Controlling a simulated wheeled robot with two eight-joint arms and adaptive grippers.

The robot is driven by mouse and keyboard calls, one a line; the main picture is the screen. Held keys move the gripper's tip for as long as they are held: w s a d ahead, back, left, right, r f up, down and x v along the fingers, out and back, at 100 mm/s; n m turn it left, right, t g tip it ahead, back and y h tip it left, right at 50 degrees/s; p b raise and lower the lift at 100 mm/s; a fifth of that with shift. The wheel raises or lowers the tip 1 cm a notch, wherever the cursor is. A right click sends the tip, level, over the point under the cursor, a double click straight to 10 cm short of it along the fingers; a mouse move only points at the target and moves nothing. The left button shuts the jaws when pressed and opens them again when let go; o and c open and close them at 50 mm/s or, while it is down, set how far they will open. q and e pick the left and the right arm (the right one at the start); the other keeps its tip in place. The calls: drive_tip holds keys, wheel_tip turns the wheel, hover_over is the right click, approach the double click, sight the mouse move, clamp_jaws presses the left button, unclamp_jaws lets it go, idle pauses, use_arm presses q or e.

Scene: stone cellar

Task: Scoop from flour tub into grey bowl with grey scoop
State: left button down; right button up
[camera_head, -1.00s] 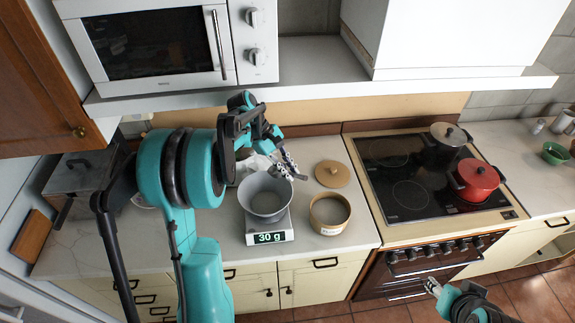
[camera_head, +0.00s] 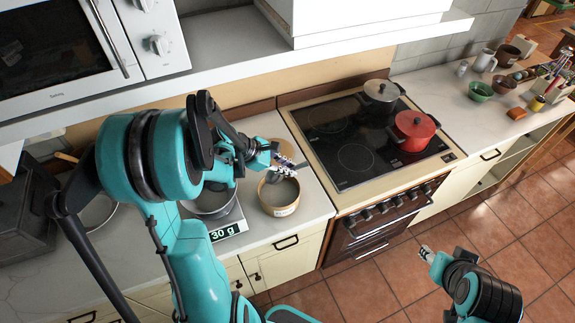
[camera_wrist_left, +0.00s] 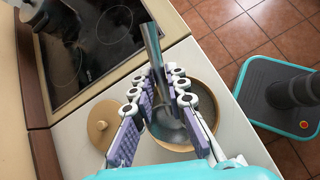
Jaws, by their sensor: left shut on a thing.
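My left gripper (camera_head: 286,163) is shut on the grey scoop, just above the flour tub (camera_head: 285,210). In the left wrist view, the scoop's metal handle (camera_wrist_left: 152,45) stands between the finger pads, with its head over the opening of the tub (camera_wrist_left: 212,85). Whether the head touches the flour I cannot tell. The grey bowl (camera_head: 212,207) stands left of the tub on a scale (camera_head: 229,231) reading 30 g, partly hidden by my left arm. My right gripper (camera_head: 427,254) hangs low over the floor, away from these things; its jaws are too small to read.
A round wooden lid (camera_wrist_left: 101,126) lies beside the tub. A wall shelf (camera_head: 230,70) overhangs the counter's back. The tiled floor is open at right.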

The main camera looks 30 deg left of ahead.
use_arm(q)
wheel_tip(320, 180, down, 4)
drive_tip(key=shift+r+b, duration=0.25)
drive_tip(key=shift+b, duration=0.9)
drive_tip(key=f+b, duration=0.4)
drive_tip(key=f, duration=0.1)
drive_tip(key=f+b, duration=0.2)
drive_tip(key=b, duration=0.1)
drive_tip(key=shift+s+a+f, duration=0.15)
drive_tip(key=shift+a, duration=0.25)
drive_tip(key=shift+r+p, duration=3.4)
drive_tip(key=shift+r, duration=1.25)
drive_tip(key=shift+w+d+r+g+y+p, duration=0.2)
drive_tip(key=shift+d+g+y+p, duration=0.15)
drive_tip(key=shift+y+p, duration=0.3)
drive_tip(key=shift+w+d+r+g+y+p, duration=0.15)
drive_tip(key=shift+d+g+y+p, duration=0.1)
drive_tip(key=shift+d+y+p, duration=0.35)
drive_tip(key=shift+w+y+p, duration=0.1)
drive_tip(key=shift+y+p, duration=0.25)
drive_tip(key=shift+p, duration=0.05)
